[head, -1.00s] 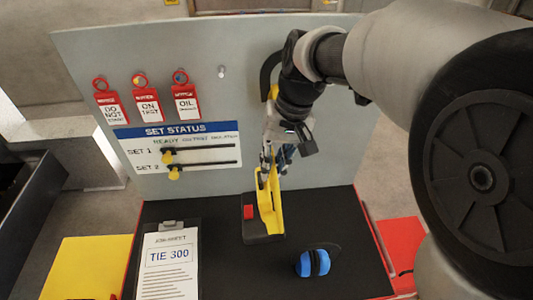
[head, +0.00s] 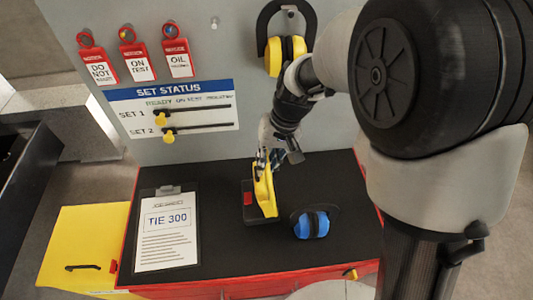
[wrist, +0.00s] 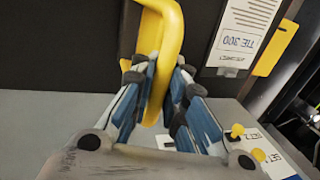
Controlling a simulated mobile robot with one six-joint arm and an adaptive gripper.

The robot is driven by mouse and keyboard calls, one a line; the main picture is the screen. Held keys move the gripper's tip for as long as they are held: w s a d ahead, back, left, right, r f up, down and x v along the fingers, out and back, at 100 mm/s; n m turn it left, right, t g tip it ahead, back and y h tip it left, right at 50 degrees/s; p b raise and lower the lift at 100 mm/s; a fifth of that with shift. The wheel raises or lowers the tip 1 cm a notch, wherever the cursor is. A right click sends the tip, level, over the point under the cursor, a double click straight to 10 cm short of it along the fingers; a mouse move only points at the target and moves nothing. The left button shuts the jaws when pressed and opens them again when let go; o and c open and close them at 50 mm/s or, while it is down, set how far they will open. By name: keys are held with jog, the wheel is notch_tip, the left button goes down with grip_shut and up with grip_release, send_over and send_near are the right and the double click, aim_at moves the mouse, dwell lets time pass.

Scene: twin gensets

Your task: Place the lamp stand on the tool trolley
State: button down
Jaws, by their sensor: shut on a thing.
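The lamp stand (head: 264,194) is yellow, with a dark base and a red part on its left side. In the head view it is upright over the black top of the tool trolley (head: 220,174), between the clipboard and the blue ear defenders. Its base appears to be at the top's surface, but I cannot tell whether it touches. My gripper (head: 266,163) is shut on its upper yellow part from above. In the wrist view the yellow handle (wrist: 165,40) passes between the fingers (wrist: 158,82); the base is largely hidden there.
A clipboard (head: 167,240) marked TIE 300 lies left on the trolley top, and blue ear defenders (head: 312,225) lie right. A grey upright board (head: 215,60) with red tags (head: 134,62) and a status panel (head: 172,112) stands behind. Yellow ear defenders (head: 286,50) hang on it.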

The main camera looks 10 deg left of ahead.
jog(key=shift+f+b, duration=0.5)
jog(key=shift+f, duration=1.6)
jog(key=c, duration=1.6)
grip_release()
jog(key=s+p+v, duration=0.1)
jog(key=p+v, duration=0.1)
jog(key=v, duration=1)
jog(key=s+d+r+m+t+h, duration=0.1)
jog(key=s+d+r+t, duration=0.1)
jog(key=s+d+r, duration=0.6)
jog(key=s+d+r+m+t+h, duration=0.1)
jog(key=s+d+t, duration=0.2)
jog(key=s+d, duration=0.5)
jog(key=shift+s+d+r+m+h, duration=0.35)
jog(key=shift+s+d+m+h, duration=0.05)
jog(key=shift+s, duration=0.65)
